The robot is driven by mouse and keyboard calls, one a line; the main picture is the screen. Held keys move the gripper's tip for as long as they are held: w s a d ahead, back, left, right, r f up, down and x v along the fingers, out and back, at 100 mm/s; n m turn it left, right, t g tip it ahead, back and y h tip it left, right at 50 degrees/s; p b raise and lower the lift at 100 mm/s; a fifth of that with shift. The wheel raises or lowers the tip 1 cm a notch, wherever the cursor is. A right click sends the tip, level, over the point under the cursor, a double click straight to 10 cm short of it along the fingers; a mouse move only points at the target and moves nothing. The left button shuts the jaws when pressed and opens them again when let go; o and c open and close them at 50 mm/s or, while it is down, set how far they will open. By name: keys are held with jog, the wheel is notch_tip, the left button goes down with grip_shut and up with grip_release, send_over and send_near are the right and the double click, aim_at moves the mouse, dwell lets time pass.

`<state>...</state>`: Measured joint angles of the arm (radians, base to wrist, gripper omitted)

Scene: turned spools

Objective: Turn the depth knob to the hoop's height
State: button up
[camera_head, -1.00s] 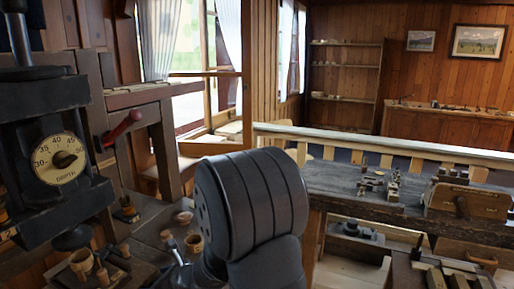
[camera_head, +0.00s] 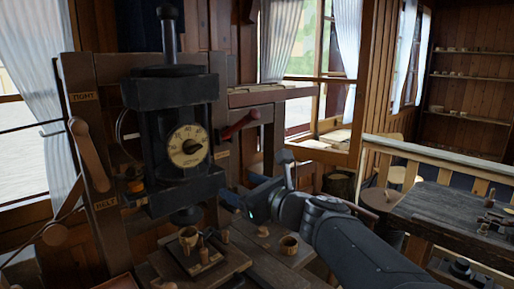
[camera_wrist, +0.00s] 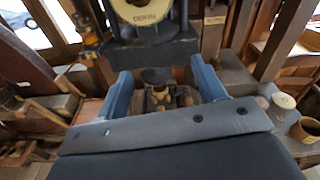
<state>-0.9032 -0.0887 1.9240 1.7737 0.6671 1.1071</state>
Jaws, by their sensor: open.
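The depth dial (camera_head: 170,158) is a cream disc on the front of the black press head. Its dark knob (camera_head: 191,146) sits at the centre; the exact pointer reading is too small to tell. My gripper (camera_head: 236,197) is to the right of and below the dial, not touching the knob. In the wrist view, my gripper (camera_wrist: 163,85) has its two blue fingers spread with nothing gripped. The lower edge of the dial (camera_wrist: 140,12) shows at the top of that view, beyond the fingers. I cannot tell which wooden piece is the hoop.
Wooden cups (camera_head: 188,238) and small pegs stand on a board below the press; another cup (camera_head: 289,244) stands to the right. A red-handled lever (camera_head: 241,124) sticks out right of the press.

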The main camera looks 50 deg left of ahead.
jog(key=y, duration=0.1)
send_near(195, 148)
jog(key=shift+n, duration=0.3)
jog(key=a, duration=0.9)
jog(key=shift+a, duration=0.1)
jog(key=c, duration=1)
